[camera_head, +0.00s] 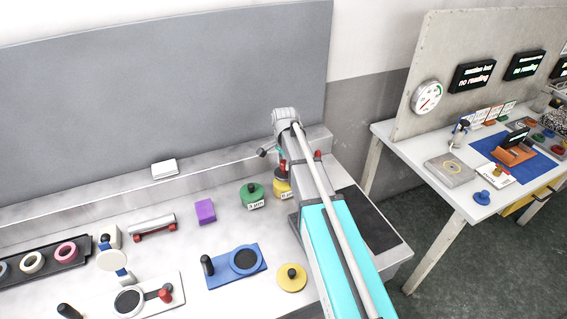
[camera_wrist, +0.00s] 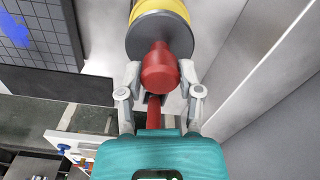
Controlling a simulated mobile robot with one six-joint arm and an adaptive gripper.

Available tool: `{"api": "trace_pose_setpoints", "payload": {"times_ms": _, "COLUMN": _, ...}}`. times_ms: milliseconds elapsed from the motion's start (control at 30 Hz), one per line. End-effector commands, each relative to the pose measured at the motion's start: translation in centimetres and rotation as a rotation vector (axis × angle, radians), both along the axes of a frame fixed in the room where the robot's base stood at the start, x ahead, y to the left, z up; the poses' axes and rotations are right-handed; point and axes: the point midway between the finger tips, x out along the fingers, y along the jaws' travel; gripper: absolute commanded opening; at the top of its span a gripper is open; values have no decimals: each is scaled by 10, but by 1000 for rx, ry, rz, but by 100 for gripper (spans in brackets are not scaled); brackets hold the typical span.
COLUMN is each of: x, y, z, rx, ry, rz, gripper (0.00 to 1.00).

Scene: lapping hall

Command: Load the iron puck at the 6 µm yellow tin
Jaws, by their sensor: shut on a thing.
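My gripper (camera_wrist: 160,78) is shut on the red handle (camera_wrist: 160,68) of the iron puck, a dark grey disc (camera_wrist: 136,40). In the wrist view, the yellow tin (camera_wrist: 158,7) shows right behind the disc. I cannot tell whether the disc touches the tin. In the head view, the 6 µm yellow tin (camera_head: 281,188) stands at the back of the bench, partly hidden by my arm. A bit of red shows just above it there; the disc itself is not clear in that view.
A green 3 µm tin (camera_head: 251,194) with a dark knob stands just left of the yellow tin. A yellow lid (camera_head: 291,284), a blue plate (camera_head: 222,278), a purple block (camera_head: 205,211) and a roller stand (camera_head: 152,228) lie nearby. A grey wall rises behind the bench.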

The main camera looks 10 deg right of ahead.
Motion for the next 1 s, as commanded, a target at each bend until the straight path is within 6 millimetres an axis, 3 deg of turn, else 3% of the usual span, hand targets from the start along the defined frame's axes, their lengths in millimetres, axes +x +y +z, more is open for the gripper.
{"api": "trace_pose_setpoints", "payload": {"times_ms": 100, "x": 0, "y": 0, "z": -14, "rx": 0, "ry": 0, "rz": 0, "gripper": 2}}
{"api": "trace_pose_setpoints", "payload": {"times_ms": 400, "x": 0, "y": 0, "z": -30, "rx": 0, "ry": 0, "rz": 1, "gripper": 2}}
{"api": "trace_pose_setpoints", "payload": {"times_ms": 1000, "x": 0, "y": 1, "z": -33, "rx": 0, "ry": 0, "rz": 1, "gripper": 2}}
